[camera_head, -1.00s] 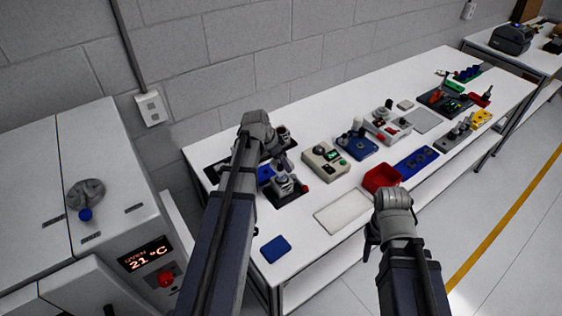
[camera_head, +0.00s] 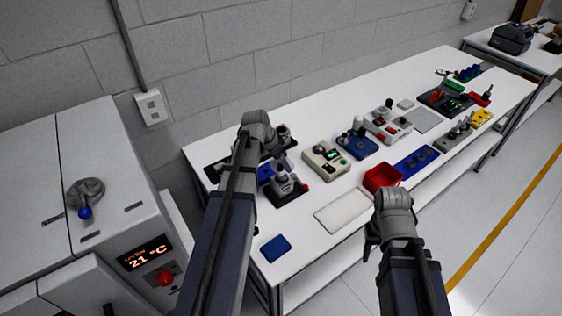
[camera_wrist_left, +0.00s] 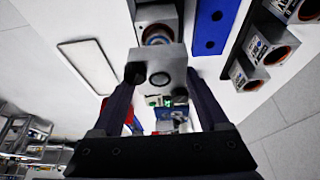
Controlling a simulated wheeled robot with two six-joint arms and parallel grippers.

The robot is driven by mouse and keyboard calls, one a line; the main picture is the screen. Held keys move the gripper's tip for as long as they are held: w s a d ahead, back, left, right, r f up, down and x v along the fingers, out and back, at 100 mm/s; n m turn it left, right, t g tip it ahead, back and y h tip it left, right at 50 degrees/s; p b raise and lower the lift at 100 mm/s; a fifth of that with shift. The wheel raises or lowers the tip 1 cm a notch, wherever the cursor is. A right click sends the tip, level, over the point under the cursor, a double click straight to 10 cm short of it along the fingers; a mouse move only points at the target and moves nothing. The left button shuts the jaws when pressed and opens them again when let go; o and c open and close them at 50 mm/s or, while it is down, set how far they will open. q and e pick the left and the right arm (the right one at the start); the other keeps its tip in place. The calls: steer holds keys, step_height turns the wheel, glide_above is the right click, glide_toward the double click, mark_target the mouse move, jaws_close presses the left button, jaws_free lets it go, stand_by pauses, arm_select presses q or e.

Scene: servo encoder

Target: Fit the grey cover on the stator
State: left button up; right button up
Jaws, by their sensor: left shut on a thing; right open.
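My left gripper (camera_wrist_left: 160,88) is shut on the grey cover (camera_wrist_left: 157,68), a block with a round dark mark on its face. In the left wrist view, the cover is just in front of a grey stator (camera_wrist_left: 158,20) with a copper-coloured ring, partly overlapping it. I cannot tell whether the two touch. In the head view, my left arm hides most of the left gripper; a grey part stands on a dark fixture (camera_head: 291,198) beside it. My right gripper (camera_head: 371,240) is open and empty, off the table's front edge.
More grey housings with copper rings (camera_wrist_left: 250,74) stand on a dark strip in the left wrist view. A white pad (camera_head: 343,211), red bin (camera_head: 382,178), blue pad (camera_head: 275,249) and beige device (camera_head: 325,160) lie around.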

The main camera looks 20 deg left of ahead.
arm_select(q)
steer(key=shift+f+b, duration=0.9)
steer(key=shift+f, duration=0.05)
steer(key=shift+f, duration=0.15)
steer(key=shift+f+b, duration=0.85)
steer(key=shift+b, duration=0.15)
steer(key=shift+f, duration=0.2)
steer(key=shift+f+b, duration=0.7)
steer(key=shift+b, duration=0.2)
steer(key=o, duration=1.4)
steer(key=shift+r, duration=0.15)
